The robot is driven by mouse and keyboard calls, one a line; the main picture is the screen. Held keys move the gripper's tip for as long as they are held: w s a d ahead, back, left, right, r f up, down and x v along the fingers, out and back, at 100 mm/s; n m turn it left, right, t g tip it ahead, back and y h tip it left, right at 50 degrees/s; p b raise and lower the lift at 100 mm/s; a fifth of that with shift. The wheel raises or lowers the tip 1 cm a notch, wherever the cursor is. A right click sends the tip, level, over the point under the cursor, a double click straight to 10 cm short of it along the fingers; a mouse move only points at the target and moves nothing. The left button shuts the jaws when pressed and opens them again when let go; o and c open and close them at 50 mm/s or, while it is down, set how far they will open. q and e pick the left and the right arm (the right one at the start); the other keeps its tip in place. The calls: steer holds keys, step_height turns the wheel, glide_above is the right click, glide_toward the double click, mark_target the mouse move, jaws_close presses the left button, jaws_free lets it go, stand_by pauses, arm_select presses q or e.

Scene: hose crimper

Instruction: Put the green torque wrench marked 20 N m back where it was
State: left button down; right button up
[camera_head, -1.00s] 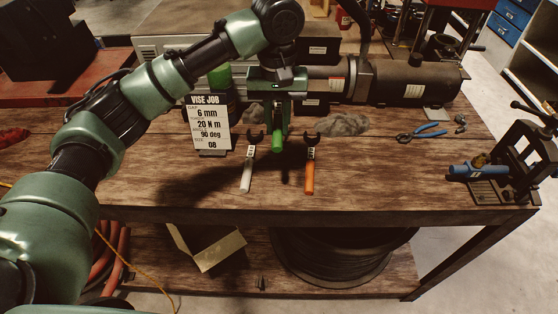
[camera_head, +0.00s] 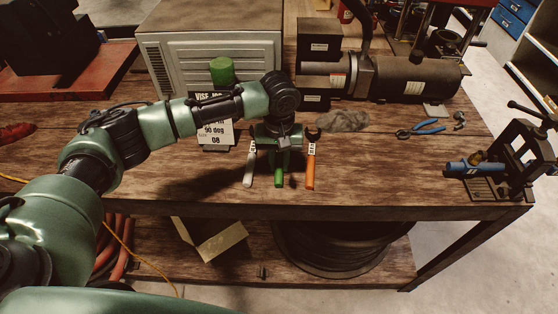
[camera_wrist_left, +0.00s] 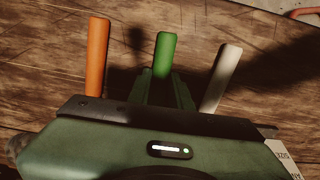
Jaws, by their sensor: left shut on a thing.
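The green torque wrench (camera_head: 279,181) is in my left gripper (camera_head: 278,160), between the white-handled wrench (camera_head: 249,172) and the orange-handled wrench (camera_head: 311,174) on the wooden bench. In the left wrist view the green handle (camera_wrist_left: 164,55) sticks out beyond the gripper (camera_wrist_left: 163,92), between the orange handle (camera_wrist_left: 97,58) and the white handle (camera_wrist_left: 221,78). The gripper hides the wrench's head and any marking. I cannot tell whether the wrench touches the bench. My right gripper is not in view.
A job card (camera_head: 216,135) stands just left of the wrenches, partly behind my left arm. The bench front is clear.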

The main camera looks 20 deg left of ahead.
arm_select(q)
steer(key=c, duration=1.3)
jaws_free()
steer(key=shift+s, duration=0.1)
step_height(320, 180, up, 12)
steer(key=b, duration=0.2)
steer(key=shift+r+b, duration=0.1)
steer(key=shift+b, duration=0.3)
steer(key=shift+s, duration=0.1)
